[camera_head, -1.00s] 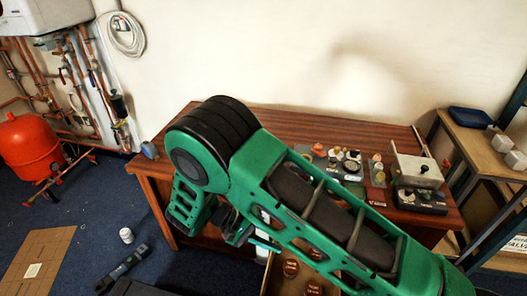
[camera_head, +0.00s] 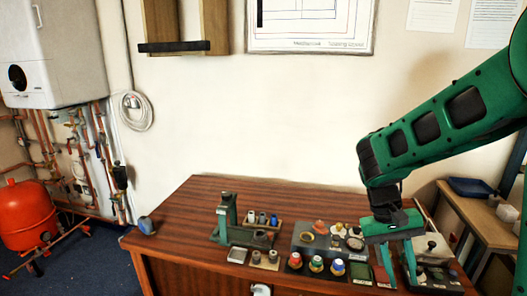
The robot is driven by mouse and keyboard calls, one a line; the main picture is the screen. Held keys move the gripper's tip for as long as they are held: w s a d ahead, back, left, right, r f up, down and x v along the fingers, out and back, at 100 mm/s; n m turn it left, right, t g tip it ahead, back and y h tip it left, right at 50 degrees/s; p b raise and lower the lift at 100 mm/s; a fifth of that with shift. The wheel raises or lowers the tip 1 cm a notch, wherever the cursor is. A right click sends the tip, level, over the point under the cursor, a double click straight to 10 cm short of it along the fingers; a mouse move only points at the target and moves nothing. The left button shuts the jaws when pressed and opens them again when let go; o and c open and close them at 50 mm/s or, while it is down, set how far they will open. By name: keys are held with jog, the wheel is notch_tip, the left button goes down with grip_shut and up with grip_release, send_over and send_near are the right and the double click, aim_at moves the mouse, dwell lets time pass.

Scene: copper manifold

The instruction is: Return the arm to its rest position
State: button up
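My green arm comes in from the right side of the head view and bends down at a black wrist joint. My gripper (camera_head: 400,278) hangs at its end, over the right part of the wooden desk (camera_head: 185,238). Its two green fingers point down and stand apart, with nothing seen between them. The fingers overlap a small red item and the grey box (camera_head: 432,246) in the picture. I cannot tell whether they touch anything.
A green stand (camera_head: 226,218), a grey tray (camera_head: 310,238) and red, green and blue capped parts (camera_head: 316,263) sit on the desk. A red tank (camera_head: 27,213) stands far left. A side bench (camera_head: 470,208) is at right.

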jog(key=s+d+r+m+t+y, duration=0.1)
jog(key=s+d, duration=0.3)
jog(key=s, duration=0.4)
jog(key=s+d+r+m+t+y, duration=0.2)
jog(key=s+d+r, duration=0.2)
jog(key=s, duration=0.5)
jog(key=shift+d+t+y, duration=0.25)
jog(key=shift+t+y, duration=0.05)
jog(key=shift+t, duration=0.1)
jog(key=shift+s, duration=0.15)
